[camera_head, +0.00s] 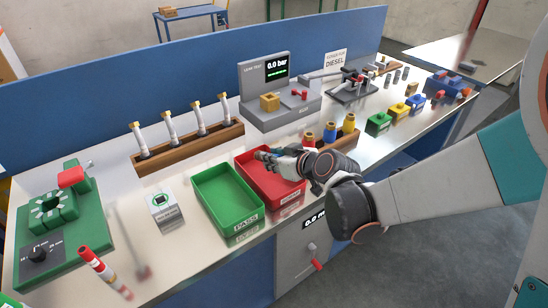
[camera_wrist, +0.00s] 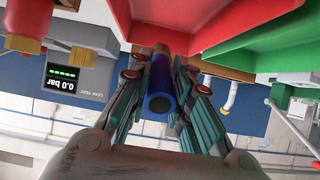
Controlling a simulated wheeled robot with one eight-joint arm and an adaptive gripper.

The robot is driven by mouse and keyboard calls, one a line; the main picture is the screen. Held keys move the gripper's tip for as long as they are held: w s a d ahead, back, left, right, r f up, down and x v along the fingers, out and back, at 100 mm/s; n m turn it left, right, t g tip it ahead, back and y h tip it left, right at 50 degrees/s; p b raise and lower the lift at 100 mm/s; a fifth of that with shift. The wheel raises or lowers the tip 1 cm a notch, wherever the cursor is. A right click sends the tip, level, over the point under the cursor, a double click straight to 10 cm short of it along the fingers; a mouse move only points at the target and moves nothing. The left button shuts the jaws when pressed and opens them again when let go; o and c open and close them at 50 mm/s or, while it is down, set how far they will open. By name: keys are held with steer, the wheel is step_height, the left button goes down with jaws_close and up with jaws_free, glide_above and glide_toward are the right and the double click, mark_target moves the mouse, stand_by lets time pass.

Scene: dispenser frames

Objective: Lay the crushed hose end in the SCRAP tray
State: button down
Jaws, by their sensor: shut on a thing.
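The red tray (camera_head: 262,184) stands on the bench in the head view, right of the green PASS tray; its front label is too small to read surely. It also shows in the wrist view (camera_wrist: 215,20). My gripper (camera_head: 264,156) is over the back part of the red tray. In the wrist view my gripper (camera_wrist: 160,76) is shut on a short blue hose piece (camera_wrist: 158,88) with a dark round end facing the camera. Whether its other end is crushed is hidden. I cannot tell whether the hose touches the tray.
The green PASS tray (camera_head: 227,198) sits directly left of the red one. The leak tester (camera_head: 280,101) stands behind, with a wooden rack of white-sleeved hoses (camera_head: 190,146) at left. Yellow and red capped parts (camera_head: 329,136) stand close right of my gripper.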

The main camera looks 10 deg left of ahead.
steer(key=c, duration=1.4)
jaws_free()
steer(key=shift+o, duration=0.2)
steer(key=shift+s+d+r, duration=0.25)
steer(key=shift+s+d, duration=0.05)
steer(key=shift+d, duration=0.05)
steer(key=s+d, duration=0.8)
steer(key=d, duration=0.1)
steer(key=shift+d, duration=0.15)
steer(key=shift+w+r, duration=0.1)
steer(key=s+d+r+m+h, duration=0.2)
steer(key=s+d+m+h, duration=0.1)
steer(key=d, duration=0.5)
steer(key=s+d+r+m+h, duration=0.2)
steer(key=s+d, duration=0.3)
steer(key=d, duration=0.3)
steer(key=s+d+r+m+h, duration=0.3)
steer(key=s+d+m+h, duration=0.1)
steer(key=d, duration=0.4)
steer(key=shift+s+d+m+g, duration=0.4)
steer(key=shift+s+m, duration=0.1)
steer(key=shift+s, duration=0.1)
